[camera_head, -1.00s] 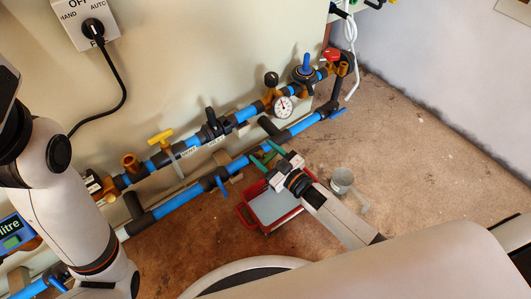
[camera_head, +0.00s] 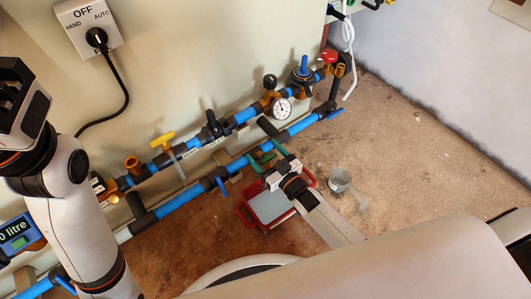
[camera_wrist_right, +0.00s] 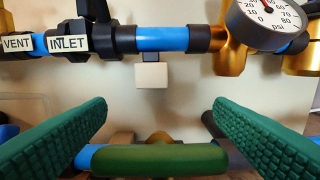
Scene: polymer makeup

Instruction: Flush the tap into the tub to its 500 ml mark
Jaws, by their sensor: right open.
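The tub, red-walled (camera_head: 243,214) with a pale grey surface inside, sits on the floor below the blue pipes; I cannot make out its marks or any water. My right gripper (camera_head: 266,155) is above and behind it, at the lower pipe, with green fingers apart. In the right wrist view the open fingers (camera_wrist_right: 160,128) are on either side of a green lever handle (camera_wrist_right: 160,158) on a brass fitting, apparently the tap; contact is not clear.
A grey cup-like scoop (camera_head: 340,179) stands on the floor right of the tub. The upper pipe carries a pressure gauge (camera_head: 282,108), a yellow-handled valve (camera_head: 162,138) and a red-handled valve (camera_head: 331,57). A black cable hangs from the switch box (camera_head: 87,25). The floor at right is clear.

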